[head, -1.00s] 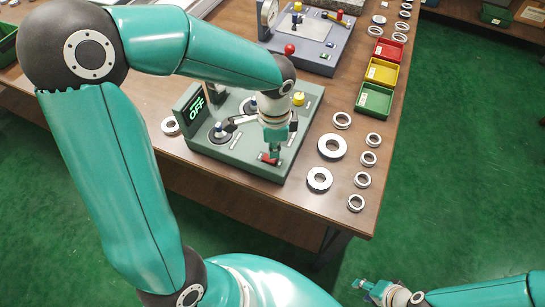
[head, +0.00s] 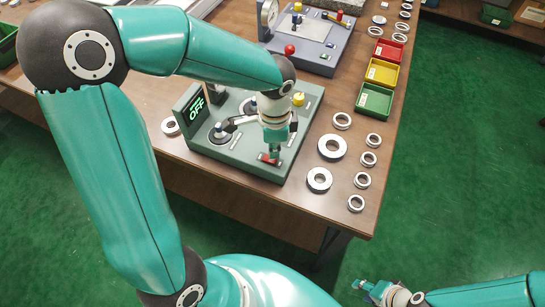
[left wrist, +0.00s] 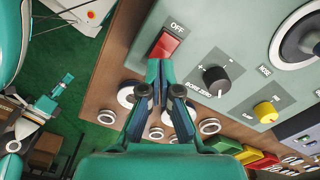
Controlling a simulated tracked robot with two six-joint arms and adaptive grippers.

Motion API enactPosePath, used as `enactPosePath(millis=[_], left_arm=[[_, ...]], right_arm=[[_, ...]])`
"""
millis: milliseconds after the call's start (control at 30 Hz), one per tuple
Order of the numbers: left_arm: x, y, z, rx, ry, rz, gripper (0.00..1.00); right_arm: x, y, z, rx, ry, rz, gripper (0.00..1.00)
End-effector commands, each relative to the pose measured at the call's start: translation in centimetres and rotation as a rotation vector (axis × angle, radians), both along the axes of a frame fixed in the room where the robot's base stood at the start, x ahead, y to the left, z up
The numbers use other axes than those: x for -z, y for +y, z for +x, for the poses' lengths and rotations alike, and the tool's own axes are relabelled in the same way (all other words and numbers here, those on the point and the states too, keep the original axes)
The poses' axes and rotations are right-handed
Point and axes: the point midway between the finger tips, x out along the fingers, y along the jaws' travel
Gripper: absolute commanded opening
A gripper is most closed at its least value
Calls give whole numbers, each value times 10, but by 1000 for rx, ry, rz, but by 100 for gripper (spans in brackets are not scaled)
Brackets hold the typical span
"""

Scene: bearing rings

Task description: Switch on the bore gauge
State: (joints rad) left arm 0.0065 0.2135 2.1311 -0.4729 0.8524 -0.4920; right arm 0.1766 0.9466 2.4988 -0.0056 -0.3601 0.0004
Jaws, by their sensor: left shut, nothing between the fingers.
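The bore gauge (head: 234,151) is a grey-green box on the wooden table.
Near the switch are a black knob (left wrist: 216,80) and a yellow button (left wrist: 265,112). Several metal rings (head: 332,147) lie right of the gauge. Green (head: 375,99), yellow (head: 382,72) and red (head: 389,50) bins stand behind them. Another grey device (head: 318,58) stands farther back.

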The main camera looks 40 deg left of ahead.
Motion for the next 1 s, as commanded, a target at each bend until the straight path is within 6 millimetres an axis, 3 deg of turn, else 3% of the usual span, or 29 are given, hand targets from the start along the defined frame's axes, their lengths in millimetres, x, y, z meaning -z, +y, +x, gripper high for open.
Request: enactPosePath(millis=[1000], left_arm=[[15, -1, 0, 2, 0, 0, 0]], right_arm=[[13, 0, 0, 0, 0, 0, 40]])
